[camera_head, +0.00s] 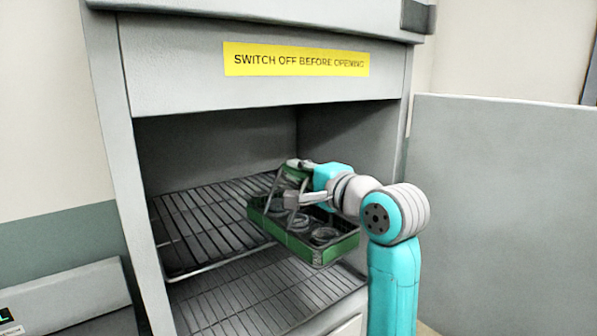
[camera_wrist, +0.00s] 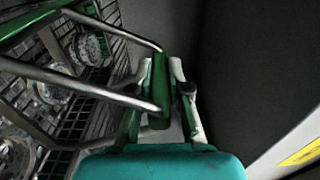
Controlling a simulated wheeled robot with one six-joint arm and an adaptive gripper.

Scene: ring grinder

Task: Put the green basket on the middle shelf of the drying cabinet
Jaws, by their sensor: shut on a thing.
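The green basket (camera_head: 310,247) has mesh sides and holds several metal rings. It hangs in the open front of the drying cabinet (camera_head: 265,45), over the right part of the upper visible wire shelf (camera_head: 195,230). I cannot tell whether it touches that shelf. My gripper (camera_head: 292,180) is shut on the green grip of the basket's handle. In the wrist view my gripper (camera_wrist: 160,85) pinches this green grip (camera_wrist: 158,92), with metal handle bars running left to the basket (camera_wrist: 75,125). A lower wire shelf (camera_head: 245,300) lies below. The basket hides part of both shelves.
A yellow warning sign (camera_head: 295,60) is on the panel above the opening. The cabinet's left side wall (camera_head: 115,150) borders the opening. A large grey panel (camera_head: 510,210) stands at the right. The left part of the upper visible shelf is bare, with dark space above it.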

